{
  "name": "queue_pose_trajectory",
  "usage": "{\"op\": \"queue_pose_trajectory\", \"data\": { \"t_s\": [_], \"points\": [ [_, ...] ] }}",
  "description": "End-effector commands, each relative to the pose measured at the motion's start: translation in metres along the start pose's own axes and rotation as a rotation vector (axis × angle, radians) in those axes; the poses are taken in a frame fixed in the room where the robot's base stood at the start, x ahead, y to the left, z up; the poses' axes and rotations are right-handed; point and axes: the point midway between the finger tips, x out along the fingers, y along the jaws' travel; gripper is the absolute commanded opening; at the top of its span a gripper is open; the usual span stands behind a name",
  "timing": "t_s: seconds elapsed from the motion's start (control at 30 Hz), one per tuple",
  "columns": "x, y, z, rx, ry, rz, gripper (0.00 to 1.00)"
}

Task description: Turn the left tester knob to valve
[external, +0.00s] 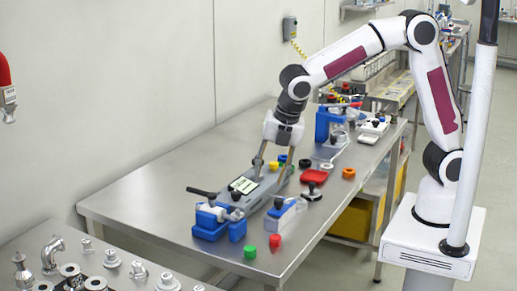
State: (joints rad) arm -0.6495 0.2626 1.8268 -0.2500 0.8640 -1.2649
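The tester looks like a long grey box (236,202) with a pale labelled panel (243,185), lying lengthwise on the steel table. My gripper (273,175) points down over the far end of this box. Its two fingers are spread apart, one toward each side of the box. I see nothing clearly held between them. A small dark knob (236,196) shows near the close end of the box. Knobs at the far end are partly hidden by the fingers and too small to make out, and their settings cannot be read.
A blue holder (212,222) stands at the close end. Green (249,252) and red (275,241) caps sit near the front edge. A red tray (313,176) and orange ring (349,173) lie to the right. The table's left part (150,200) is clear.

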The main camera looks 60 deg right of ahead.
Motion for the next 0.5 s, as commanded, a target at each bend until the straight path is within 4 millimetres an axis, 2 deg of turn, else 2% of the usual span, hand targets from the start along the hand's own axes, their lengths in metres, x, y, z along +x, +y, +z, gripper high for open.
{"op": "queue_pose_trajectory", "data": {
  "t_s": [0.5],
  "points": [
    [-0.005, -0.027, 0.01, 0.31, 0.009, -0.033, 0.37]
  ]
}}
